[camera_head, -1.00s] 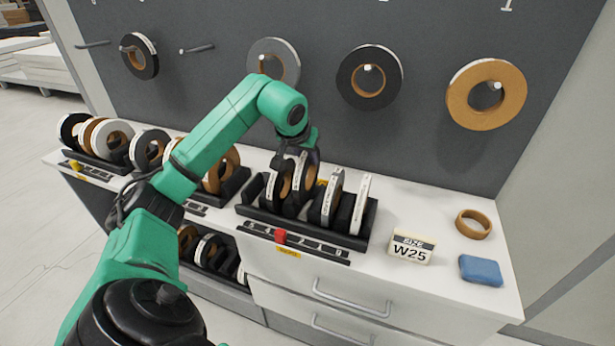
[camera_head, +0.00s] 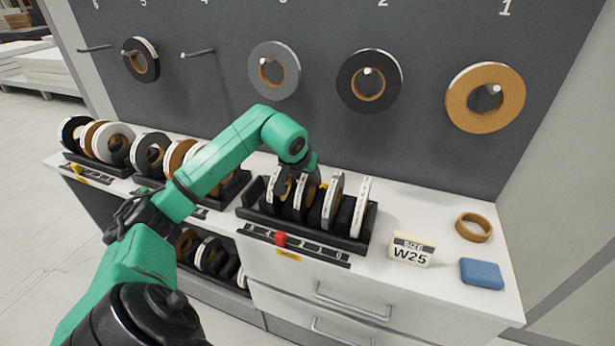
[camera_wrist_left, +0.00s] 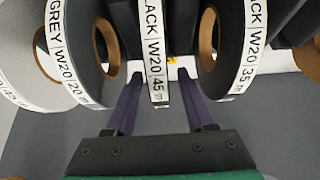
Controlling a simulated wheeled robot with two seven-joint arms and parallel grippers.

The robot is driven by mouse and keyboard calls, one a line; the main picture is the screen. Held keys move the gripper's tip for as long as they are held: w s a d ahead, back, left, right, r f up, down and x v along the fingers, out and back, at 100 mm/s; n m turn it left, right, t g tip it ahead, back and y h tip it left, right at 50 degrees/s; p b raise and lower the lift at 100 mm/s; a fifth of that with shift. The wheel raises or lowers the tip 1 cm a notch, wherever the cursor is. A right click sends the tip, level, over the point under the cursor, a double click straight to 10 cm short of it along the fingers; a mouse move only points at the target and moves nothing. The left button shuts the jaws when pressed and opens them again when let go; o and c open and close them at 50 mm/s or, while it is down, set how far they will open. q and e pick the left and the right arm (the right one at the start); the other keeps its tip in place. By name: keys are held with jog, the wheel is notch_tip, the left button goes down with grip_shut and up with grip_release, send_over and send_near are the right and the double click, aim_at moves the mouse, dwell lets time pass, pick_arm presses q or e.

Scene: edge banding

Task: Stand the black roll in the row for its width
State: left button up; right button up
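A black roll (camera_wrist_left: 152,50) with a white edge label, partly readable as "ACK W20 45", stands edge-on between my left fingers in the left wrist view. My left gripper (camera_wrist_left: 158,80) is open, with a gap visible on each side of the roll. In the head view the left gripper (camera_head: 303,182) is over the front black rack (camera_head: 250,213), where this roll (camera_head: 302,203) stands among others. In the wrist view a roll labelled "GREY W20 20" (camera_wrist_left: 75,60) is to its left and another labelled "ACK W20 35" (camera_wrist_left: 240,55) to its right. The right gripper is not in view.
A "SIZE W25" sign (camera_head: 412,250), a brown roll (camera_head: 474,226) and a blue block (camera_head: 481,273) lie right of the rack. A red marker (camera_head: 281,239) sits on the strip before it. Other racks of rolls stand left. Rolls hang on the wall panel (camera_head: 330,130).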

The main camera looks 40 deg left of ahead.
pick_arm(q)
jog(key=shift+r, duration=0.1)
jog(key=b+v, duration=0.1)
jog(key=v, duration=1.1)
jog(key=shift+r, duration=0.2)
